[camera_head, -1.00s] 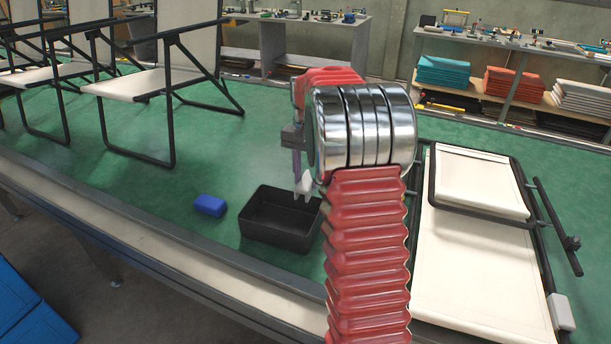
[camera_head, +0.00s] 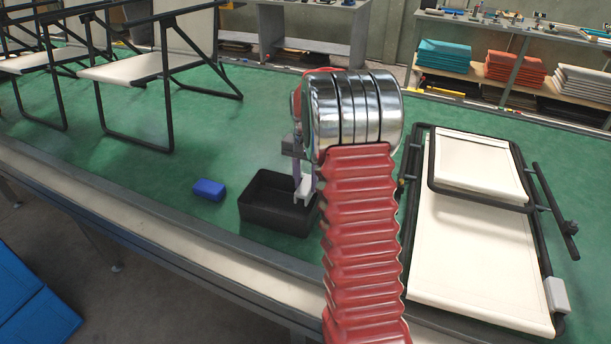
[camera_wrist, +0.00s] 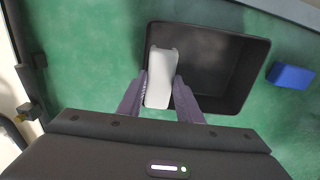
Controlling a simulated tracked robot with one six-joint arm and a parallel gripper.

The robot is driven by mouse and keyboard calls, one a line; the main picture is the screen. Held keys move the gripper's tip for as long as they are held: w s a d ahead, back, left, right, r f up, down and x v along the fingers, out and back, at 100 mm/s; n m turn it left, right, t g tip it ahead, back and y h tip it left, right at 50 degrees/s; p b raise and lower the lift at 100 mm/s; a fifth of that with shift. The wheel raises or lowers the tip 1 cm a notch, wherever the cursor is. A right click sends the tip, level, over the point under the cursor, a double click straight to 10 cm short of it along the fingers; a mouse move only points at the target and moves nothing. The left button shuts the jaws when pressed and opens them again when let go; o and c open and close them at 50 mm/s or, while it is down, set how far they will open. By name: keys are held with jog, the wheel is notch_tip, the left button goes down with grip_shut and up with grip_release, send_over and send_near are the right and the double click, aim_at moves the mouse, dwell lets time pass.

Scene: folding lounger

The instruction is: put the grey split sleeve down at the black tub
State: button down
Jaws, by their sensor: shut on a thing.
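The grey split sleeve (camera_wrist: 161,78) shows pale grey between the two fingers of my gripper (camera_wrist: 160,92) in the wrist view. My gripper is shut on it. In the head view the sleeve (camera_head: 304,188) hangs below my gripper (camera_head: 301,175), in front of the right part of the black tub (camera_head: 270,215). The black tub (camera_wrist: 256,70) is open-topped and looks empty. In the wrist view the sleeve overlaps the tub's near left corner. I cannot tell how high it is above the rim. My arm hides the tub's right edge in the head view.
A blue block (camera_head: 209,189) lies on the green mat left of the tub. A folded lounger with cream fabric (camera_head: 470,250) lies to the right. Unfolded chairs (camera_head: 150,70) stand at the back left. The green surface (camera_head: 190,150) behind the tub is clear.

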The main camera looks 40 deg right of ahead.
jog(key=shift+f, duration=0.65)
jog(key=c, duration=1.2)
grip_release()
jog(key=shift+r, duration=0.1)
notch_tip(320, 180, up, 14)
jog(key=shift+f, duration=0.2)
